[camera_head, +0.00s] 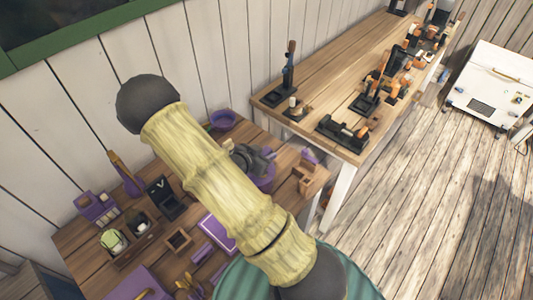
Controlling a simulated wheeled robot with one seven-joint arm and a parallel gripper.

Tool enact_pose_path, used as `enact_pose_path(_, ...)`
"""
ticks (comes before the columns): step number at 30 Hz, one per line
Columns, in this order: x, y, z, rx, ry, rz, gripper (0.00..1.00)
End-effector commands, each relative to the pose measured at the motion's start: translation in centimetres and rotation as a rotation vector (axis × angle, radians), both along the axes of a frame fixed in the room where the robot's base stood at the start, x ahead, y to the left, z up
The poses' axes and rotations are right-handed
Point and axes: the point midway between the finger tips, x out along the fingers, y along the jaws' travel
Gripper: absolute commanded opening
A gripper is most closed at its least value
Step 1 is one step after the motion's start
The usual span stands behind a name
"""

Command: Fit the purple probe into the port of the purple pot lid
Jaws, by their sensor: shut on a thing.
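My gripper (266,158) is a small dark shape above the right part of the near wooden table, partly covered by my pale yellow arm link. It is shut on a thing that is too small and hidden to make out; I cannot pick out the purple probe. A round purple thing (265,182), which looks like the purple pot with its lid, stands just under and beside the gripper. The gripper and my arm cover much of it. The lid's port is not visible, and I cannot tell whether the held thing touches the lid.
The near table (85,235) is crowded. A second table (300,83) holds dark tools.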

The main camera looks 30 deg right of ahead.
Motion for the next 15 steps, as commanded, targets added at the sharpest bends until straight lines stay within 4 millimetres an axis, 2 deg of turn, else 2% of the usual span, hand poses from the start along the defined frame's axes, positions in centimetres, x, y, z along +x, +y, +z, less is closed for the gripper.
enact_pose_path(15,-0.02,-0.09,-1.14,0.000,0.000,-0.002,0.02)
